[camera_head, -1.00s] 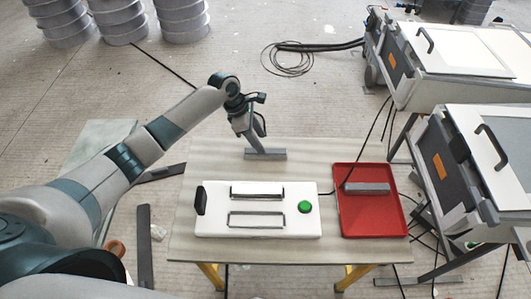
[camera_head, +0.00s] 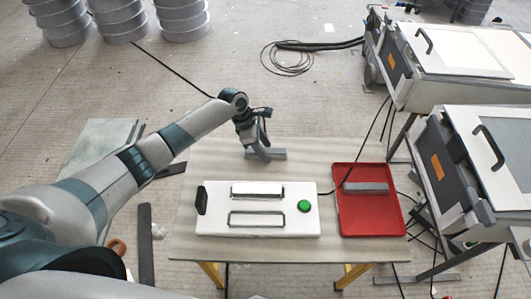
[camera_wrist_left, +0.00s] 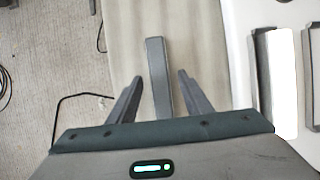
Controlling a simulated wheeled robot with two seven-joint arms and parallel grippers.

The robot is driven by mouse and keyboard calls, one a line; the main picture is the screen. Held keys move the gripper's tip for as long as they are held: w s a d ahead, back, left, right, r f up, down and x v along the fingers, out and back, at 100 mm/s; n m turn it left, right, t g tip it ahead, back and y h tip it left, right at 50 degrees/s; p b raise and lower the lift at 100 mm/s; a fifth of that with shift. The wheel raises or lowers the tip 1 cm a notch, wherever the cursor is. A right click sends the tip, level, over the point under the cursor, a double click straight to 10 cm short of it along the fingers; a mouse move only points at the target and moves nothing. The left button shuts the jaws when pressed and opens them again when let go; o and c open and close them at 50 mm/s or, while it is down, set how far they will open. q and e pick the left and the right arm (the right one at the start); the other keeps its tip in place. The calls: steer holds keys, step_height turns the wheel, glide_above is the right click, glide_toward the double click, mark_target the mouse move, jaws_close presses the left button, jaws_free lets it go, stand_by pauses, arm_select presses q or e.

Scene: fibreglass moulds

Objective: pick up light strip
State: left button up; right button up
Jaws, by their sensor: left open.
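A grey bar, which I take for the light strip (camera_head: 279,154), lies on the pale table behind the white box. My left gripper (camera_head: 262,155) is pointing down over it. In the left wrist view the strip (camera_wrist_left: 156,62) lies lengthwise between the two separated fingers of my left gripper (camera_wrist_left: 159,78). The gripper is open, and a gap shows on both sides of the strip. The fingers hide part of the strip in the head view. My right gripper is not in view.
A white box (camera_head: 217,217) with two framed slots and a green button (camera_head: 304,206) stands in front. A red tray (camera_head: 370,222) on the right holds another grey bar (camera_head: 366,188). Grey machines stand to the right.

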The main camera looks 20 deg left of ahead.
arm_select(q)
steer(key=shift+c, duration=0.3)
jaws_close()
